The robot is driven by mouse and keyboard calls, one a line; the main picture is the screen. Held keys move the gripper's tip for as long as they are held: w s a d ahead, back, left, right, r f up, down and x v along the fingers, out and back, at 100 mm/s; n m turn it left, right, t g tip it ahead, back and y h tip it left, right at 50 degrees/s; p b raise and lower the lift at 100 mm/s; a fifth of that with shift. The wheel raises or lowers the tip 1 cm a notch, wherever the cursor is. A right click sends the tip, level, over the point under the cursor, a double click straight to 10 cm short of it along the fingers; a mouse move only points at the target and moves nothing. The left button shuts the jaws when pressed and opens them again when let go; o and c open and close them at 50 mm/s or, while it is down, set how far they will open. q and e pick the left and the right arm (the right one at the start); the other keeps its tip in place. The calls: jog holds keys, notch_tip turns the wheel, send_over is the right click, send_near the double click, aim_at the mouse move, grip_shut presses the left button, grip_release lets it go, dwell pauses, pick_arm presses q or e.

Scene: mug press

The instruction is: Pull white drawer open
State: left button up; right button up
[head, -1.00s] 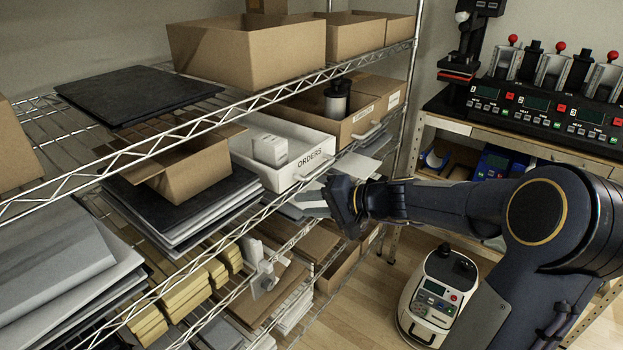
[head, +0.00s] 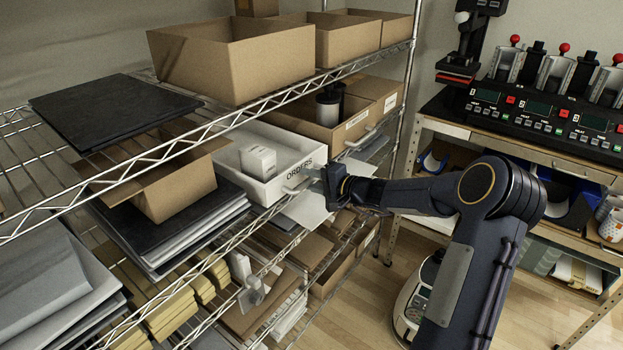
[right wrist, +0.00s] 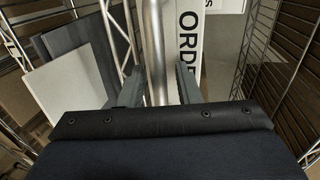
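The white drawer (head: 277,187), labelled ORDERS, sits on the middle wire shelf with a small white box (head: 258,161) inside. Its front and label also show in the right wrist view (right wrist: 188,62). My right gripper (head: 309,180) is at the drawer's front, by its handle, and hides part of it. In the right wrist view the two fingers (right wrist: 153,82) are apart, with a pale upright bar, apparently the handle (right wrist: 155,45), between them. I cannot tell whether the fingers touch it. My left gripper is out of view.
A cardboard bin (head: 300,115) with a dark cylinder stands right of the drawer. An open cardboard box (head: 170,185) stands to its left. The upper shelf's wire edge (head: 235,112) runs above. A workbench (head: 500,145) with mug presses is at the right.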

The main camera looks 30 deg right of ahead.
grip_shut()
jog(key=shift+s+f, duration=0.1)
jog(key=shift+s+b, duration=0.15)
jog(key=shift+b, duration=0.15)
jog(key=f+b+v, duration=0.2)
jog(key=b+v, duration=0.3)
jog(key=v, duration=0.6)
jog(key=f+b+v, duration=0.2)
jog(key=b+v, duration=0.2)
jog(key=v, duration=0.6)
jog(key=shift+s+d+f+b, duration=0.25)
jog(key=shift+s+d+b, duration=0.2)
jog(key=shift+s, duration=0.35)
